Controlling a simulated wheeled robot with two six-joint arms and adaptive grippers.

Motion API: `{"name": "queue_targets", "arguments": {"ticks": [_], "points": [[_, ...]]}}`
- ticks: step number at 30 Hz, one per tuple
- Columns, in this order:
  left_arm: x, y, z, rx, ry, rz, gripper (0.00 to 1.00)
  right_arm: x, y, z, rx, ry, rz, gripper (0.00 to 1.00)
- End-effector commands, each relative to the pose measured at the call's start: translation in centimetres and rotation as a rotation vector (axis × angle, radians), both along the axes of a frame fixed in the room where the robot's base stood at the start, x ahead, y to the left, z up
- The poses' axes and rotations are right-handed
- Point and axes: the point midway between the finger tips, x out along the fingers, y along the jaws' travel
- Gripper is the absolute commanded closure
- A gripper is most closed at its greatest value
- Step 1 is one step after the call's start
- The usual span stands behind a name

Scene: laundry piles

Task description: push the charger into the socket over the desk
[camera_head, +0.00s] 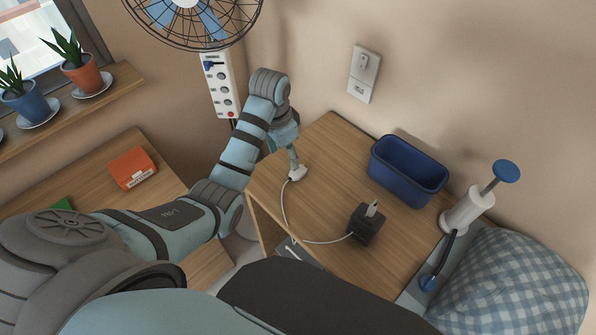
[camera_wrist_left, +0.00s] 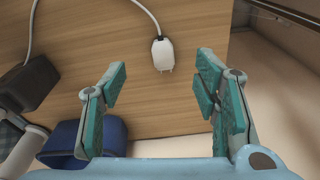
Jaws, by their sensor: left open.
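The white charger (camera_head: 297,173) lies on the wooden desk (camera_head: 335,145) near its left edge. In the left wrist view the charger (camera_wrist_left: 162,53) shows its prongs pointing toward my gripper's palm side. A pale cable runs from its other end. My left gripper (camera_head: 291,152) is above the charger, pointing down. In the wrist view the left gripper (camera_wrist_left: 160,70) is open, its fingers on either side with gaps to the charger; nothing is held. A white wall plate (camera_head: 362,75) with a socket is on the wall over the desk. My right gripper is not in view.
The cable leads to a black block (camera_head: 366,228) on the desk. A blue bin (camera_head: 410,172) and a white pump-like dispenser (camera_head: 468,210) stand to the right. The desk's middle is clear.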

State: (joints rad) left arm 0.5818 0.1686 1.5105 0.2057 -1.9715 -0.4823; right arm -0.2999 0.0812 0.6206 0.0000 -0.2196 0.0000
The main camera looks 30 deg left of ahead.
Motion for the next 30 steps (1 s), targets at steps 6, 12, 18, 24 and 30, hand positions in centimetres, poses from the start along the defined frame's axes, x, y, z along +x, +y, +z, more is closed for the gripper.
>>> {"name": "queue_targets", "arguments": {"ticks": [6, 12, 18, 24, 30], "points": [[2.1, -0.1, 0.4, -0.019, 0.018, -0.045, 0.44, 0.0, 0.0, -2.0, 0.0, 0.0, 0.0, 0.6], [2.6, -0.4, -4.6, -0.019, 0.02, -0.044, 0.44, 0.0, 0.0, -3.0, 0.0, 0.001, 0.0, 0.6], [3.2, -0.7, -7.3, -0.02, 0.017, -0.044, 0.44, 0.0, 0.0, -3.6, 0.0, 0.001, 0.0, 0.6], [4.2, -1.2, -11.1, -0.019, 0.018, -0.043, 0.44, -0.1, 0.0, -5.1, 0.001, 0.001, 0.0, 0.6], [4.3, -1.2, -11.6, -0.018, 0.015, -0.043, 0.44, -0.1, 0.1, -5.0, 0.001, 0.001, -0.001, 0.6]]}}
